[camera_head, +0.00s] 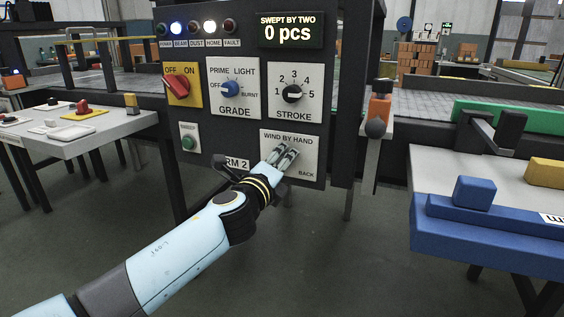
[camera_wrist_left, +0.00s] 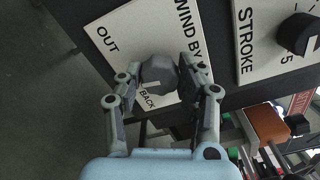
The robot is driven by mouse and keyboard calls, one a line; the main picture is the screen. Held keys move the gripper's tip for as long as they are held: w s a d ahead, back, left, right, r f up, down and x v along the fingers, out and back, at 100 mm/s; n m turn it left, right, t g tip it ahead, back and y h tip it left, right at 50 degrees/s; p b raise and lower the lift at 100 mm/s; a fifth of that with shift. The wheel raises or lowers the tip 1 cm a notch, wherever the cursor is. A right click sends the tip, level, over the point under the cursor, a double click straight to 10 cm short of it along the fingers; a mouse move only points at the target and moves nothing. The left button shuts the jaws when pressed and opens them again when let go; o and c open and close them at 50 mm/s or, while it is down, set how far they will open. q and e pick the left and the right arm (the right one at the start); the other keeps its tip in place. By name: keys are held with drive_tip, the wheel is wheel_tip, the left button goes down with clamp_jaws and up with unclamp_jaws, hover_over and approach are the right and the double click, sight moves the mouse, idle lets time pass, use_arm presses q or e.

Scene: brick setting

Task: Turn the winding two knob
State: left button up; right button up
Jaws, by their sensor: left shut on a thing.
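A white plate (camera_head: 302,143) reading WIND BY HAND and BACK sits at the lower right of the dark control panel; the left wrist view also shows OUT on this plate (camera_wrist_left: 117,45). The winding knob (camera_wrist_left: 158,73), grey and faceted with a pale mark, stands out from it. My left gripper (camera_wrist_left: 157,70) is shut on this knob, with one finger on each side. In the head view my left gripper (camera_head: 282,155) reaches the plate and hides the knob. My right gripper is in neither view.
The display (camera_head: 290,30) reads 0 pcs. White tables stand left (camera_head: 120,122) and right (camera_head: 440,160).

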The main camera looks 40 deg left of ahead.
use_arm(q)
drive_tip(key=o, duration=1.1)
drive_tip(key=shift+f, duration=0.1)
drive_tip(key=shift+o, duration=0.2)
drive_tip(key=v, duration=1.2)
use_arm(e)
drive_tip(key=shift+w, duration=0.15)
